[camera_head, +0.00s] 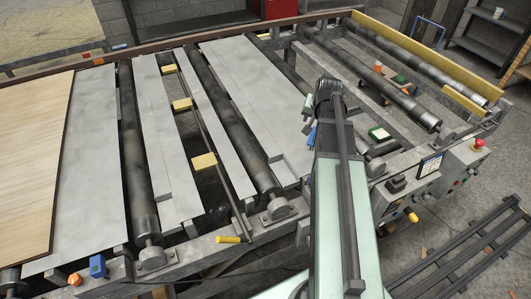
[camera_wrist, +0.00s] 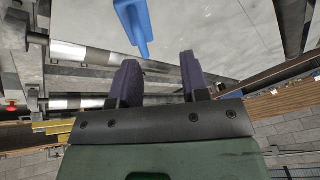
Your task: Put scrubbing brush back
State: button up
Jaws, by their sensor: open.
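My gripper (camera_wrist: 157,65) is open in the wrist view, with two dark purple fingers apart and nothing between them. A blue object with a narrow handle-like end (camera_wrist: 136,24) is just beyond the fingertips at the top of that view. It is cut off by the frame edge, and I cannot tell whether it is the scrubbing brush. In the head view a blue piece (camera_head: 311,134) shows beside my arm, perhaps the same object. My arm hides my fingers there. No brush bristles can be made out.
A roller frame with grey metal sheets (camera_head: 88,150) and dark rollers (camera_head: 236,140) fills the left and middle. Yellow blocks (camera_head: 204,161) sit along a bar. A control panel with a red button (camera_head: 478,143) stands at right. A dark slatted rack (camera_head: 470,250) lies on the floor.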

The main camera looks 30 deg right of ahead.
jog(key=s+a+n+g, duration=0.2)
jog(key=s+a+n, duration=0.2)
jog(key=a, duration=1.1)
jog(key=s+a+f+n+g+y, duration=0.1)
jog(key=s+a+n, duration=0.3)
jog(key=a, duration=1.2)
jog(key=s+g, duration=0.1)
jog(key=s, duration=0.3)
jog(key=shift+a+f+n, duration=0.15)
jog(key=shift+a+n, duration=0.1)
jog(key=shift+n, duration=0.05)
